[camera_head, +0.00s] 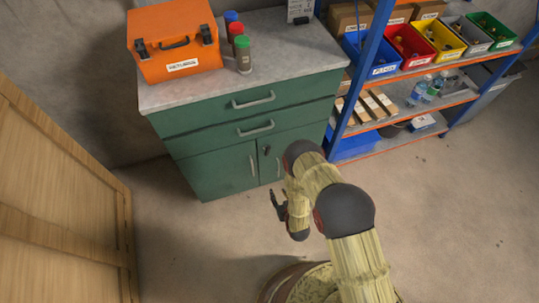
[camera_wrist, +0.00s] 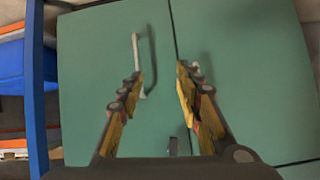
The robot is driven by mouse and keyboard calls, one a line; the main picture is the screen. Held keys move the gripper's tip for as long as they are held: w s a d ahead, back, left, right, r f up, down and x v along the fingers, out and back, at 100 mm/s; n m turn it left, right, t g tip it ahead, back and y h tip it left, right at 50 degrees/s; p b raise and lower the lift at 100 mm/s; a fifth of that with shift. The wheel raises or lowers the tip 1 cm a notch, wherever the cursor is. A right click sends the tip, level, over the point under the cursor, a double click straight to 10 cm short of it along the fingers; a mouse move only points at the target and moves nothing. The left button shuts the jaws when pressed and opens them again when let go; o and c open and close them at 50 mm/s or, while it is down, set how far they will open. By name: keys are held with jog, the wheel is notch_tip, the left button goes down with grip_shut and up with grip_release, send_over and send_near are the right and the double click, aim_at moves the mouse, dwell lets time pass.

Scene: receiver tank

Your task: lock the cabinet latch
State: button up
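The green cabinet (camera_head: 216,170) stands against the wall, its two lower doors closed side by side. The dark latch (camera_head: 266,150) sits near the top of the doors by their seam. In the wrist view a small dark piece, apparently the latch (camera_wrist: 173,146), shows low in the picture by the seam, partly cut off by my gripper's body. My gripper (camera_head: 279,201) is in front of the doors, below the latch in the head view. In the wrist view my gripper (camera_wrist: 159,73) is open, its fingers apart with nothing between them. Whether the latch is turned cannot be told.
Door handles (camera_head: 252,165) flank the seam; in the wrist view one handle (camera_wrist: 138,60) is beside the left finger. A blue-framed shelf (camera_head: 360,70) with bins stands right of the cabinet. A wooden panel (camera_head: 60,200) is at the left. Floor between is clear.

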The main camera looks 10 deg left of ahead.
jog(key=w+a+r+t+y, duration=0.25)
jog(key=w+r+t, duration=0.2)
jog(key=r, duration=0.45)
jog(key=t+y, duration=0.1)
send_near(268, 152)
jog(key=w, duration=0.1)
jog(key=b+x, duration=0.2)
jog(key=x, duration=0.5)
jog(key=shift+w+a+b, duration=0.15)
jog(key=shift+a+b, duration=0.15)
jog(key=shift+b, duration=0.1)
jog(key=shift+c, duration=0.2)
jog(key=c, duration=0.7)
grip_shut()
